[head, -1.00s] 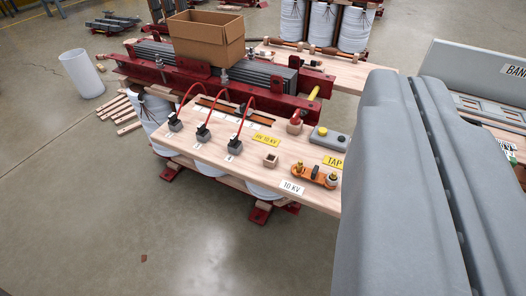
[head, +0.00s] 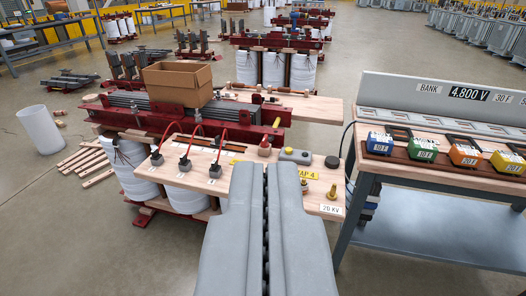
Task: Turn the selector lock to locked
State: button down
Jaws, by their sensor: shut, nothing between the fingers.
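My gripper (head: 266,172) fills the lower middle of the head view, its two grey fingers shut side by side with nothing between them. It covers part of a wooden board (head: 222,160). Near its fingertips, on the board, are a grey box (head: 295,155) with a yellow button and a black round knob (head: 332,162) to its right. I cannot tell which part is the selector lock or how it is set. A brass post (head: 332,191) and a yellow tap label (head: 308,175) are right of the fingers. The orange link is mostly hidden behind them.
Red leads (head: 218,150) run up from black clamps on the board's left. A cardboard box (head: 178,84) sits on the red-framed core (head: 150,122) behind. At right a bench (head: 440,180) holds coloured blocks (head: 422,149). Open floor lies at lower left.

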aim_at(264, 144)
jog(key=i+l, duration=0.1)
jog(key=i, duration=0.5)
jog(key=i+l+u, duration=0.1)
jog(key=i, duration=0.5)
